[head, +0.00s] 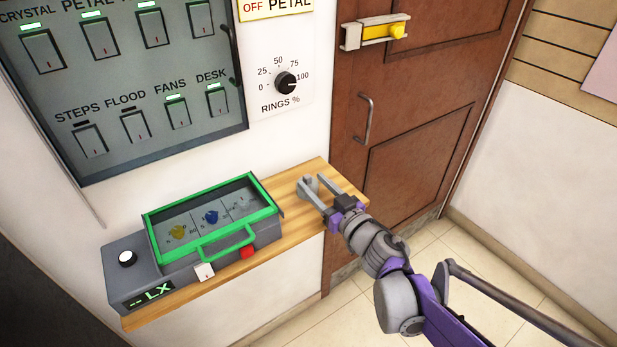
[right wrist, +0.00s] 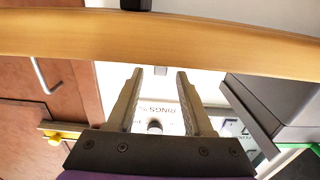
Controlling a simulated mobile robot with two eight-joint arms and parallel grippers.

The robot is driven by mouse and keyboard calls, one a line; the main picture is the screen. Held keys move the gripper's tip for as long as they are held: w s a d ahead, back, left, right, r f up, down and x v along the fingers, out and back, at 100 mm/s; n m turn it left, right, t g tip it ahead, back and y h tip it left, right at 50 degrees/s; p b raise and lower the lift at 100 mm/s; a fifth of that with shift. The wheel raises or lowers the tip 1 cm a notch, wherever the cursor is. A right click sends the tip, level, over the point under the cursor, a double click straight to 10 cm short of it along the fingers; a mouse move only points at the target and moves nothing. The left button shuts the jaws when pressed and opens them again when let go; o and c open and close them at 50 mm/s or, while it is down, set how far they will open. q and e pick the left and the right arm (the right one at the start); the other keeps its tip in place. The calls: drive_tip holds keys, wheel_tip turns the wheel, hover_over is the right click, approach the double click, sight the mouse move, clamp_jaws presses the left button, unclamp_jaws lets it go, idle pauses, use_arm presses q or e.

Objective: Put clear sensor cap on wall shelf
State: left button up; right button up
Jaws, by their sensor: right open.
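The green-framed case (head: 150,226) on the wall shelf (head: 285,226) has a clear lid, which looks shut. Inside are a yellow piece (head: 178,232), a blue piece (head: 211,217) and a faint pale shape (head: 247,203) in the right compartment. I cannot tell whether that shape is the clear sensor cap. My right gripper (head: 311,182) is open over the shelf's right end. A small grey, rounded thing (head: 308,188) shows at its fingertips; I cannot tell whether this is the cap or whether it touches the shelf. The right wrist view shows the parted fingers (right wrist: 160,72). My left gripper is out of view.
The grey box under the case has a white knob (head: 127,258), an LX display (head: 150,297) and a red button (head: 247,252). A switch panel (head: 120,85) and the RINGS dial (head: 287,83) are above. A brown door (head: 420,150) stands right of the shelf.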

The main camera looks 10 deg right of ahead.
drive_tip(key=v, duration=0.8)
drive_tip(key=shift+s+d+p, duration=0.2)
drive_tip(key=shift+s+p, duration=0.05)
drive_tip(key=shift+p, duration=0.05)
drive_tip(key=s+d+f+m+g+h, duration=0.4)
drive_tip(key=s+d+f+m+h, duration=0.25)
drive_tip(key=h, duration=0.35)
drive_tip(key=s+a+f+n+g+y, duration=0.1)
drive_tip(key=s+a+f+g+y, duration=0.1)
drive_tip(key=s, duration=0.5)
drive_tip(key=s+a+f+n+g+y, duration=0.1)
drive_tip(key=s+a+f+g, duration=0.3)
drive_tip(key=f, duration=0.5)
drive_tip(key=s+g, duration=0.2)
drive_tip(key=s, duration=0.1)
drive_tip(key=shift+a+y, duration=0.4)
drive_tip(key=shift+r+n, duration=0.1)
drive_tip(key=shift+n, duration=0.15)
